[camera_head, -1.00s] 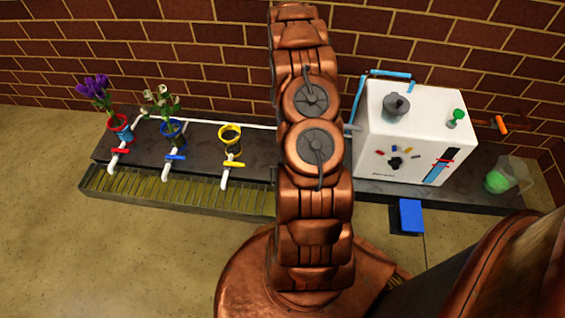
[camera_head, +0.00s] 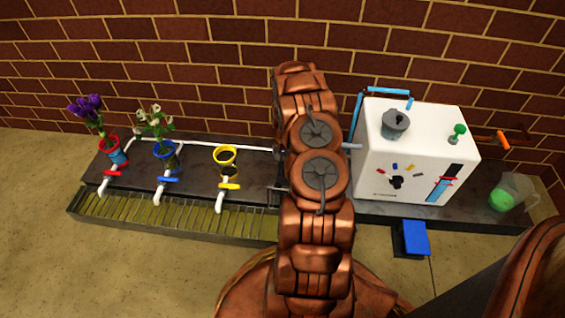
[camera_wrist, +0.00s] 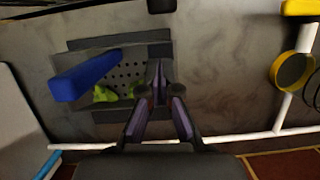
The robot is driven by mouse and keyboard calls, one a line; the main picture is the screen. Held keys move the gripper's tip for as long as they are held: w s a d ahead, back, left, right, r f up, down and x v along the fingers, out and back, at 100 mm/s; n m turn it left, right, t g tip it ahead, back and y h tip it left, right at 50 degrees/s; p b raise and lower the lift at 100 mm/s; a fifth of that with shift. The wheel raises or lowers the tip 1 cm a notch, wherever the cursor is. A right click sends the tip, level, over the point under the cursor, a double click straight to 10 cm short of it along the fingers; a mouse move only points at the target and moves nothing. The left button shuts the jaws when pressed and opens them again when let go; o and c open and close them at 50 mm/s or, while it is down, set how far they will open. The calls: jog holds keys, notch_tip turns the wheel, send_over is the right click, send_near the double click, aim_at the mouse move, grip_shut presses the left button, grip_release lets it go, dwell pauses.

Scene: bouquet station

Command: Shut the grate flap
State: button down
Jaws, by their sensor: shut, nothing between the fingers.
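The wrist view shows a dark grey grate (camera_wrist: 131,72) with round holes, set in the stone bench top. A long blue bar (camera_wrist: 85,75) rises slantwise over its left side. It appears to belong to the grate's flap, but its hinge and exact angle are unclear. Bright green bits (camera_wrist: 105,94) lie on the grate. My gripper (camera_wrist: 158,66) is shut and empty, its tips over the grate's right part, to the right of the blue bar. I cannot tell whether they touch anything. In the head view my arm hides the grate and my gripper.
A white machine (camera_head: 414,150) stands on the bench right of my arm, with a blue pedal (camera_head: 415,238) below. A yellow ring holder (camera_head: 225,155) and two potted flowers stand left. White pipe (camera_head: 200,143) runs along the back, before a brick wall (camera_head: 200,70).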

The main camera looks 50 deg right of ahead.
jog(key=a, duration=0.1)
jog(key=s+a+b, duration=0.1)
jog(key=s+a, duration=0.1)
jog(key=shift+a+r, duration=0.15)
jog(key=shift+r, duration=0.15)
dwell(0.5)
